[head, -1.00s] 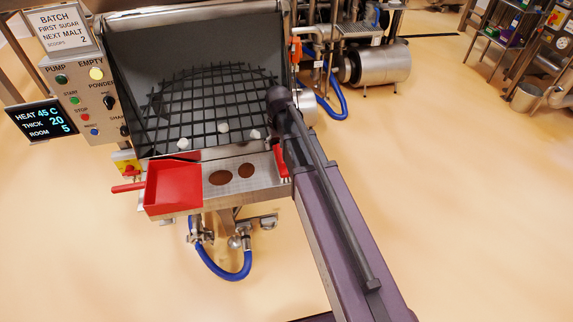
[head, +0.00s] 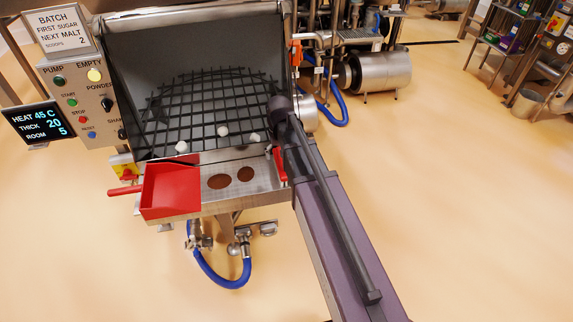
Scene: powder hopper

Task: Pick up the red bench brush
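The red bench brush (head: 280,167) shows as a narrow red strip at the right end of the steel ledge (head: 208,203) in front of the hopper. My purple arm (head: 335,230) rises from the bottom right and ends beside the brush, covering part of the area around it. My gripper's fingers cannot be made out. They may be hidden behind the arm, so I cannot see whether anything touches the brush.
A red scoop (head: 170,190) lies on the ledge's left part, with two brown round patches (head: 219,181) to its right. The hopper grid (head: 205,110) holds several pale lumps (head: 222,131). A control panel (head: 80,100) stands left. Open floor (head: 470,220) lies right.

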